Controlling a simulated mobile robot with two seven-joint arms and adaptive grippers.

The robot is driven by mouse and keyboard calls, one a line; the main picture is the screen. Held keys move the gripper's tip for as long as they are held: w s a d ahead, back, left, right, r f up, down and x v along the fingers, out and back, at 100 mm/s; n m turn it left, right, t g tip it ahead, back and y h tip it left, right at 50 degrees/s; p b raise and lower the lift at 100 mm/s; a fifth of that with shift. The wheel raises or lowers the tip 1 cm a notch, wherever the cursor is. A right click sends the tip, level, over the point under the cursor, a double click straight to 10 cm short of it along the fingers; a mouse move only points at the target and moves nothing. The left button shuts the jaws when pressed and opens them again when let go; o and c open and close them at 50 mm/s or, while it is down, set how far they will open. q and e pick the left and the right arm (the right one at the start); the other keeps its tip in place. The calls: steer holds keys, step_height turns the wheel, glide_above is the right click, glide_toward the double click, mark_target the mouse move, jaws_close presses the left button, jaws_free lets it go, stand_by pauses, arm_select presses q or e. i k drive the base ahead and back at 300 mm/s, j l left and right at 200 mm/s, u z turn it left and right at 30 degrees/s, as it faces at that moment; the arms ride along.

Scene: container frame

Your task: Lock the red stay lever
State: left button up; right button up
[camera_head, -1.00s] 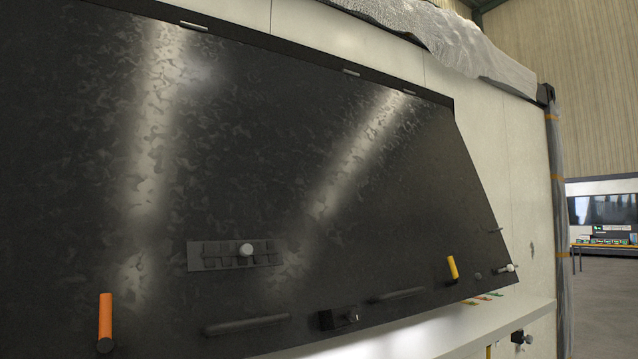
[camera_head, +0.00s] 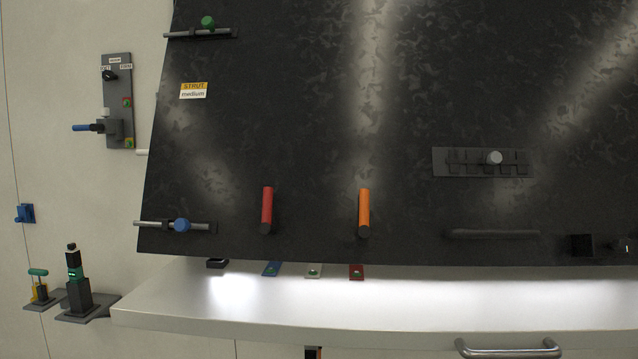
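The red stay lever (camera_head: 267,208) is on the lower part of the black tilted panel (camera_head: 300,130). Its red handle points up from a dark pivot at its lower end. A similar orange lever (camera_head: 364,210) stands upright to its right. Neither of my grippers shows in the head view, and nothing touches the red lever.
A bolt with a blue knob (camera_head: 182,225) is left of the red lever, and one with a green knob (camera_head: 208,22) is above. A white shelf (camera_head: 300,310) juts out below the panel. A dark device (camera_head: 76,282) stands at the left.

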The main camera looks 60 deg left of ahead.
mark_target(266, 227)
steer(key=u, duration=2)
